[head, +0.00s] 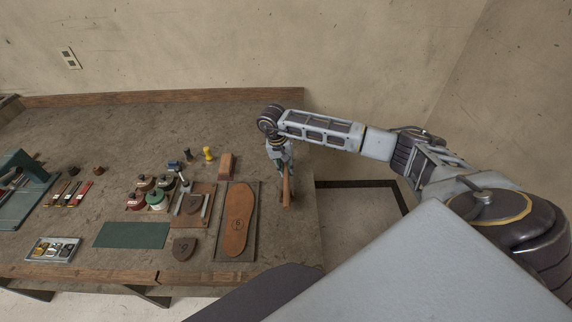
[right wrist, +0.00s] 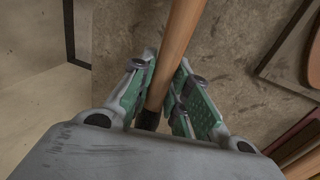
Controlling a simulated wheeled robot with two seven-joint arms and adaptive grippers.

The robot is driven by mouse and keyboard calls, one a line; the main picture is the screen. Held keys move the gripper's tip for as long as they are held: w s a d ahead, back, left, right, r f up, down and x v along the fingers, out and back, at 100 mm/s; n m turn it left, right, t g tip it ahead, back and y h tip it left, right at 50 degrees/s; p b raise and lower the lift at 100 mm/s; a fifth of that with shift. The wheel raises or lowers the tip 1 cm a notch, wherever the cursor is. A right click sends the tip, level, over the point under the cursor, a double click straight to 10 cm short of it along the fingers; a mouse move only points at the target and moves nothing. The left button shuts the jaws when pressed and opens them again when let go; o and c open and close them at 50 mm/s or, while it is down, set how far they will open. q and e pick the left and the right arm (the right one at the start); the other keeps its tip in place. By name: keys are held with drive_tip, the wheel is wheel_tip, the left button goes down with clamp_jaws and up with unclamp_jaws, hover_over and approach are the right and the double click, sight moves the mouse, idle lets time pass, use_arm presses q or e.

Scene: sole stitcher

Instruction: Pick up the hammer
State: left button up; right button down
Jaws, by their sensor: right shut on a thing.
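The hammer's wooden handle (head: 287,190) shows in the head view near the right end of the workbench, running toward the front of the bench from my right gripper (head: 281,167). In the right wrist view the light-brown handle (right wrist: 178,45) passes between the green finger pads of my right gripper (right wrist: 158,92), which are shut on it. A dark part shows at the handle's lower end in that view. The hammer's head is not clearly visible in either view. I cannot tell whether the hammer touches the bench. My left gripper is not in view.
A brown sole (head: 238,220) on a dark board lies just left of the hammer. The bench's right edge is close to the gripper, with open floor beyond.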

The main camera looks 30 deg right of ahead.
drive_tip(key=shift+r, duration=0.15)
drive_tip(key=shift+r+b, duration=0.8)
drive_tip(key=shift+r, duration=4.05)
